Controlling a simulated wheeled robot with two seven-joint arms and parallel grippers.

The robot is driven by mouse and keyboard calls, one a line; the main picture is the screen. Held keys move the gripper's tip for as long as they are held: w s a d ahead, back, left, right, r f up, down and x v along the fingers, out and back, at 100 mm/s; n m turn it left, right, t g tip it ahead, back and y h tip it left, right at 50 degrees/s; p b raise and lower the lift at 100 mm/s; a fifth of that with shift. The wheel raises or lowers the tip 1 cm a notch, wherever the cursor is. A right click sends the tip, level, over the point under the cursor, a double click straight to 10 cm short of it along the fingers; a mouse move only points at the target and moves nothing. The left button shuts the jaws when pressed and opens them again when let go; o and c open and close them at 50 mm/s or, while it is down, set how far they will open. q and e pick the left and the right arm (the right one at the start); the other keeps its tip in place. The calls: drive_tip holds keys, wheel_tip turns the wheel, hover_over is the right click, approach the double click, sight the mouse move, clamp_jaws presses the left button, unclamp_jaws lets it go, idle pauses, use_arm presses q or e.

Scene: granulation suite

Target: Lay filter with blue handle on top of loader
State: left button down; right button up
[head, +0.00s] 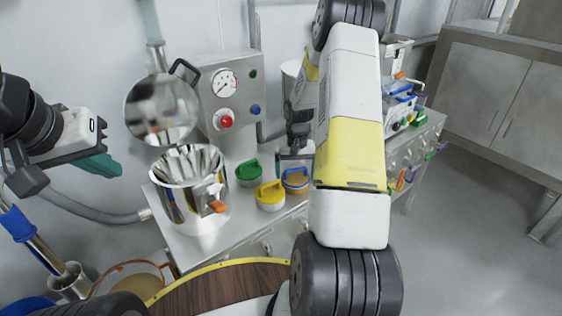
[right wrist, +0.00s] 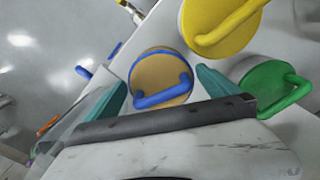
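The filter with the blue handle (head: 296,181) is a tan disc with a blue rim and blue handle, on the metal bench right of the other filters. In the right wrist view the blue-handled filter (right wrist: 161,78) lies between the two teal fingertips of my right gripper (right wrist: 163,88), which are spread apart; contact cannot be told. My forearm partly hides this gripper in the head view. The loader appears to be the shiny open-topped metal vessel (head: 178,205) on the bench's left. My left gripper (head: 98,158) is at the far left, away from the filters; its finger gap is unclear.
The yellow-handled filter (head: 270,197) and green-handled filter (head: 249,173) stand close beside the blue one. A round metal lid (head: 161,108) stands raised behind the vessel. A control box (head: 228,88) with gauge and red button is behind. A wood-topped surface (head: 225,290) is in front.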

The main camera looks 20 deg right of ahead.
wheel_tip(320, 180, up, 12)
wheel_tip(320, 180, up, 8)
drive_tip(key=t, duration=0.1)
hover_over(296, 179)
drive_tip(key=s+a, duration=0.3)
drive_tip(key=a, duration=0.1)
drive_tip(key=s+a+r+n+t, duration=0.1)
drive_tip(key=s+a+r, duration=0.2)
drive_tip(key=s, duration=0.4)
drive_tip(key=s+a+r+n+t+y, duration=0.1)
drive_tip(key=s+a+r+t, duration=0.1)
drive_tip(key=s+a+r, duration=0.2)
drive_tip(key=s+a+r+n+t+y, duration=0.1)
drive_tip(key=s+a+r, duration=0.3)
drive_tip(key=s, duration=0.7)
drive_tip(key=shift+a+r+t, duration=0.2)
drive_tip(key=shift+r+t, duration=0.4)
drive_tip(key=shift+r, duration=0.25)
